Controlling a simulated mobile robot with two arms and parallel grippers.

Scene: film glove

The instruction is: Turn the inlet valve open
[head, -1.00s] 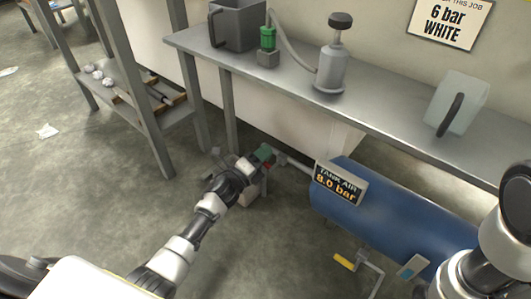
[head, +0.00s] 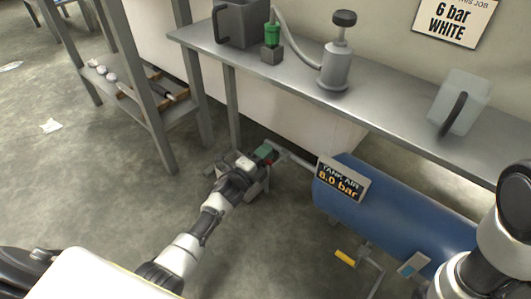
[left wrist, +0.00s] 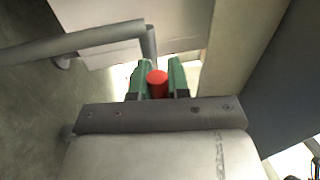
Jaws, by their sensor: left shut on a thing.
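The inlet valve shows as a red handle (left wrist: 157,82) in the left wrist view. It sits between the two green fingers of my left gripper (left wrist: 158,80), which is shut on it. In the head view my left gripper (head: 265,153) is low, at the pipe end left of the blue tank (head: 390,215); the handle is mostly hidden there. A grey pipe (head: 296,161) runs from there to the tank. The angle of the valve handle cannot be told. My right arm enters at the right edge of the head view; its gripper is out of view.
The tank's sign (head: 342,180) reads 8.0 bar. A yellow-handled crank (head: 345,257) is below the tank.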

